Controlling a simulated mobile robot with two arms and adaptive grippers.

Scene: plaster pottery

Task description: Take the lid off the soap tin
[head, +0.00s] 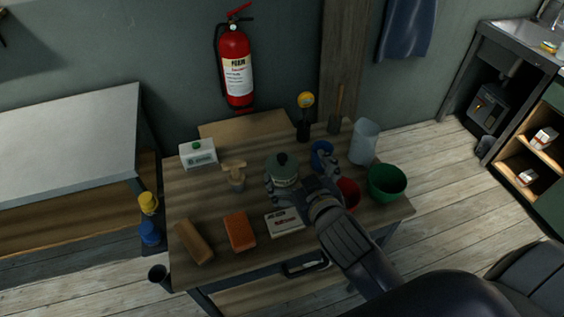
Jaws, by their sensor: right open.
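The soap tin (284,180) seems to be the round pale-labelled tin near the middle of the wooden table. Its dark green domed lid (283,163) with a small knob sits on top. My right gripper (297,171) comes in from the lower right and is open. One finger is at the tin's front left and the other is to its right, near the blue cup. I cannot tell whether either finger touches the tin. The gripper hides the tin's lower right side. My left gripper is not in view.
A blue cup (320,151), red bowl (348,195), green bowl (387,184) and clear container (364,142) crowd the right side. A white box (284,222), orange block (239,231) and brown block (193,242) lie in front. A white carton (198,154) stands back left.

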